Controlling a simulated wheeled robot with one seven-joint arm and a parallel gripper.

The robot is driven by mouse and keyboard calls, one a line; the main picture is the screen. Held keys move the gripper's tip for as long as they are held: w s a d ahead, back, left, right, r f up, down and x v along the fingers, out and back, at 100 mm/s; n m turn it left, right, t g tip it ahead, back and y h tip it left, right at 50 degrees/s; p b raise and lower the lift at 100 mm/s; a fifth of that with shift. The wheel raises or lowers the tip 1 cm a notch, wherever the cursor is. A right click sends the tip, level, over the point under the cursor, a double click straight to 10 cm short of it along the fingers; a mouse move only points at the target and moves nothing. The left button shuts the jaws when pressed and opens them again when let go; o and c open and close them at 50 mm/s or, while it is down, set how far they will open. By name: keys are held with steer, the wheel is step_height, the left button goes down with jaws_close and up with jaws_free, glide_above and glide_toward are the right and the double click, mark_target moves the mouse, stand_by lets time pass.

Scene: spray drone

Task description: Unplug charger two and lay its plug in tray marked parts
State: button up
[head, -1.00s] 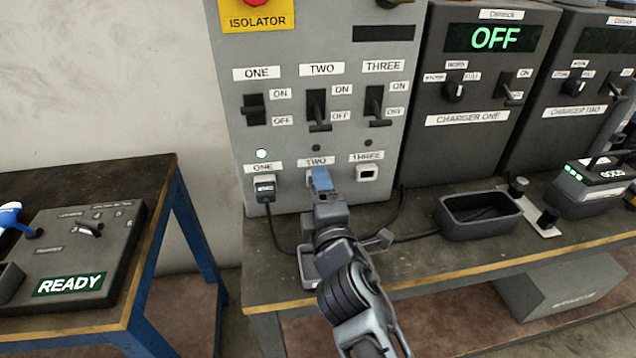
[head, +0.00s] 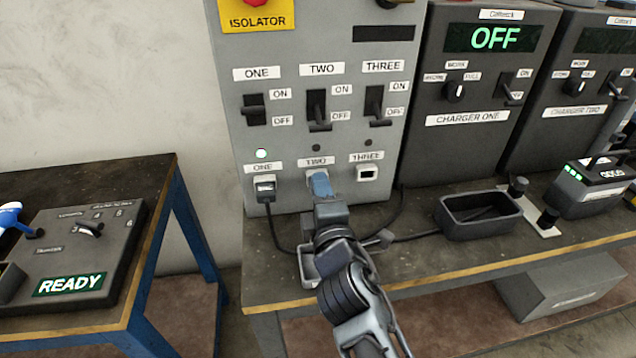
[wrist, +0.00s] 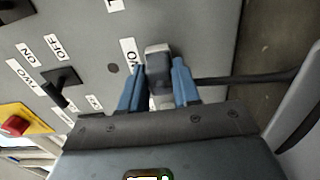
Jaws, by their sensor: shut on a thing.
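My gripper (head: 320,186) is at socket TWO on the grey isolator panel (head: 320,40), under the TWO label. In the wrist view its blue fingers (wrist: 158,88) are shut on a dark grey plug (wrist: 158,58), one finger on each side. A black cable (wrist: 235,79) runs from the plug. In the head view my gripper hides the plug, and I cannot tell whether it is still seated in the socket. A dark tray (head: 480,231) stands on the bench at right. No PARTS marking is readable on either.
A plug (head: 265,188) sits in socket ONE under a lit lamp; socket THREE (head: 367,173) is empty. Switches TWO and THREE point down. Charger one (head: 465,140) reads OFF, with charger two (head: 577,130) beside it. A cable lies along the bench (head: 420,265).

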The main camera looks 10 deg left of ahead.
jaws_close()
steer(key=shift+p+v, duration=0.75)
steer(key=shift+v, duration=2.2)
